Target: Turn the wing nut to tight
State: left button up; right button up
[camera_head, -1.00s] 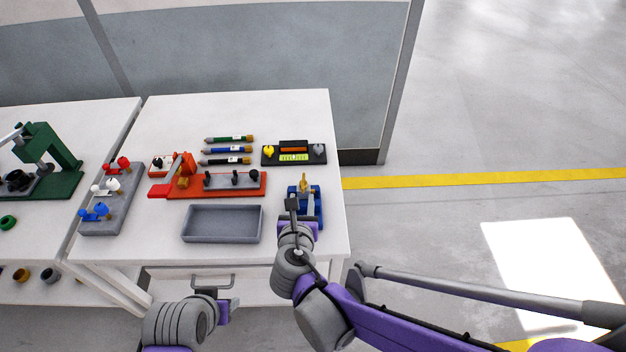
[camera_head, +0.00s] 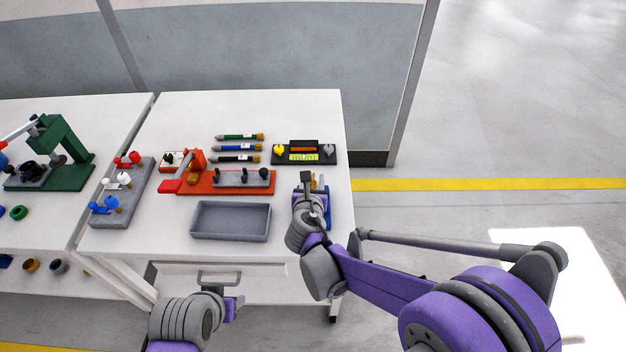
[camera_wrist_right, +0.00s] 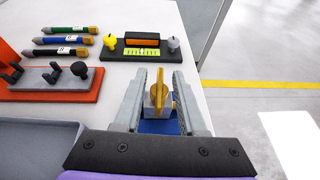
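A gold wing-shaped piece, likely the wing nut (camera_wrist_right: 158,92), stands upright on a small blue fixture (camera_wrist_right: 165,127) in the right wrist view. The blue fixture is at the table's right end in the head view (camera_head: 327,213), mostly hidden by my right gripper (camera_head: 313,182). In the wrist view my right gripper (camera_wrist_right: 162,88) is open, with one finger on each side of the gold piece and gaps showing. My left gripper (camera_head: 236,303) is low in front of the table, near the drawer handle; its fingers are too small to judge.
A grey tray (camera_head: 231,236) and a red fixture (camera_head: 232,191) lie left of my right gripper. A black plate (camera_head: 326,161) with yellow and grey knobs is behind it. Several pens (camera_head: 240,148) lie behind the red fixture. The floor beyond the table's right edge is clear.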

grip_shut()
jog(key=shift+m+h, duration=0.4)
jog(key=m+g+h+b, duration=0.1)
jog(key=m+h, duration=0.2)
jog(key=h, duration=0.1)
jog(key=shift+a+m, duration=0.1)
jog(key=shift+m, duration=0.2)
jog(key=m+g+h, duration=0.3)
jog(key=shift+m, duration=0.3)
jog(key=m+g+h, duration=0.3)
jog(key=shift+m, duration=0.3)
jog(key=shift+m+g+h, duration=0.6)
jog(key=shift+m+g, duration=1.3)
jog(key=shift+g, duration=0.4)
grip_release()
